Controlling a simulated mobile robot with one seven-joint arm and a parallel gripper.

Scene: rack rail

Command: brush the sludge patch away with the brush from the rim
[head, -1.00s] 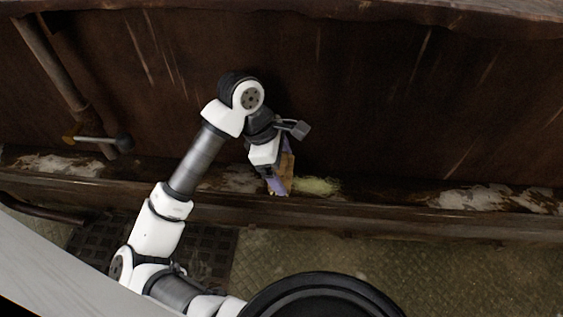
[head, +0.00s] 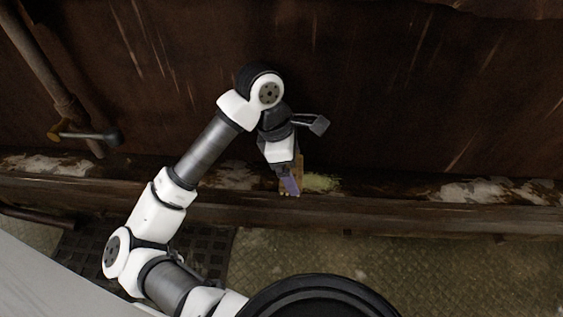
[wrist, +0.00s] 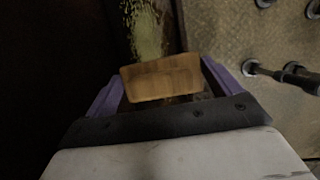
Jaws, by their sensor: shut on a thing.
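The sludge patch (head: 321,182) is a pale yellow-green smear on the ledge, just right of my gripper in the head view. In the wrist view the sludge patch (wrist: 146,30) lies beyond the brush, speckled at its edges. The brush shows as a wooden block (wrist: 162,78) between the purple fingers of my gripper (wrist: 163,82). In the head view the brush (head: 299,170) is partly hidden by my gripper (head: 290,184), which points down at the ledge. The brush is at the left edge of the patch; its bristles are hidden, so contact cannot be told.
The ledge (head: 400,203) runs across below a rusty wall (head: 370,90). Pale worn patches (head: 480,190) lie on it to the right. A pipe (head: 40,60) and a lever (head: 85,134) are at left. A textured floor (head: 450,270) lies in front, with a dark grate (head: 205,255).

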